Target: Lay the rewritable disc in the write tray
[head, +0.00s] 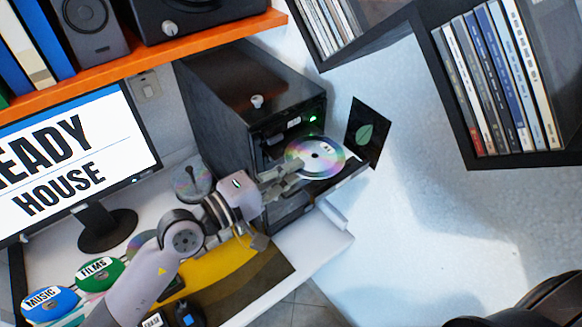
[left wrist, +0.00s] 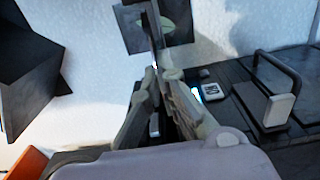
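The rewritable disc (head: 322,147), shiny with rainbow glints and a small dark label mark, is in the head view at the front of the black computer tower. It overlaps the dark write tray (head: 345,180), which sticks out of the tower and is partly covered by it. I cannot tell whether disc and tray touch. My left gripper (head: 291,167) reaches in from the left, shut on the disc's near edge. In the left wrist view the disc (left wrist: 156,35) shows edge-on as a thin strip between the fingertips (left wrist: 158,75). My right gripper is not in view.
The black tower (head: 235,90) stands under an orange shelf (head: 190,45). A monitor (head: 65,150), a disc spindle (head: 192,180) and labelled round holders (head: 100,274) are on the white desk. A dark card with a green leaf (head: 367,133) is beyond the tray. Disc-case shelves (head: 500,85) are upper right.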

